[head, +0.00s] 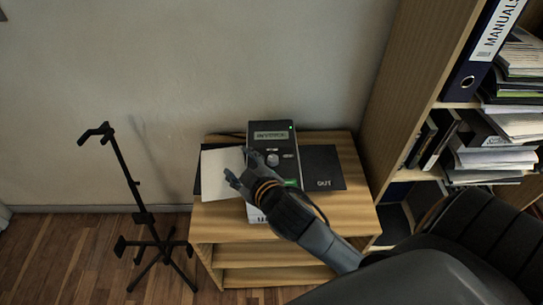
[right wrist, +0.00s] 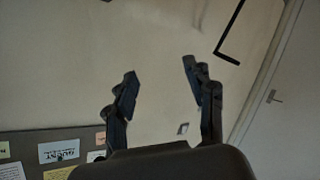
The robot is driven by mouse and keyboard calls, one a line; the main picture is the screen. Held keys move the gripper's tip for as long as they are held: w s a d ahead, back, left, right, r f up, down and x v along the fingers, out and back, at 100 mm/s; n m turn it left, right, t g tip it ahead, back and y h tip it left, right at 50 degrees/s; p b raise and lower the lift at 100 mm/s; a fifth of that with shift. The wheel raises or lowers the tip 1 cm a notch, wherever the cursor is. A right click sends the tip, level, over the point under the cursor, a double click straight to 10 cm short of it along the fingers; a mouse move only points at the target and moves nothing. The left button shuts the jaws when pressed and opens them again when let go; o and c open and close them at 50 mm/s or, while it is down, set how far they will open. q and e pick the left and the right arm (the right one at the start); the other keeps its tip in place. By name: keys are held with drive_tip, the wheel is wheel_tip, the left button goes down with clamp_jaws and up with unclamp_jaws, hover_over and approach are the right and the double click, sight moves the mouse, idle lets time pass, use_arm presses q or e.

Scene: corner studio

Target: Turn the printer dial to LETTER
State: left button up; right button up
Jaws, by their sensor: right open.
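The printer (head: 258,128) is a dark upright unit on a low wooden cabinet, with a small display (head: 271,135) whose text is too small to read surely. A light round knob, which looks like the dial (head: 272,159), sits below the display. My right gripper (head: 237,164) is open and empty, in front of the printer and left of the dial in the picture; I see no contact with the dial. My right wrist and forearm hide the lower part of the printer. In the right wrist view the open fingers (right wrist: 160,70) point at the wall, with no printer there. My left gripper is not in view.
Pale paper (head: 220,165) lies left of the printer; a dark tray marked OUT (head: 323,165) is at its right. The cabinet (head: 350,190) stands beside a bookshelf (head: 402,70). A black stand (head: 126,170) is at left. The wrist view shows a notice board (right wrist: 85,140) and a door (right wrist: 285,100).

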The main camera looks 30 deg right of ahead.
drive_tip(key=w+a+r+n+t+y, duration=0.3)
drive_tip(key=a+r+n+y, duration=0.15)
drive_tip(key=r, duration=0.25)
drive_tip(key=w+a+r+n+t+y, duration=0.3)
drive_tip(key=r+n, duration=0.2)
drive_tip(key=r, duration=0.3)
drive_tip(key=s+a+r+n+g+y, duration=0.1)
drive_tip(key=a+r+n+g+y, duration=0.25)
drive_tip(key=a+n+y, duration=0.5)
drive_tip(key=n+g+h, duration=1.5)
drive_tip(key=n+g, duration=0.1)
drive_tip(key=n, duration=0.3)
approach(273, 158)
wheel_tip(273, 158, down, 9)
drive_tip(key=shift+w+r+p, duration=0.15)
drive_tip(key=shift+w+p, duration=0.05)
drive_tip(key=shift+p, duration=0.95)
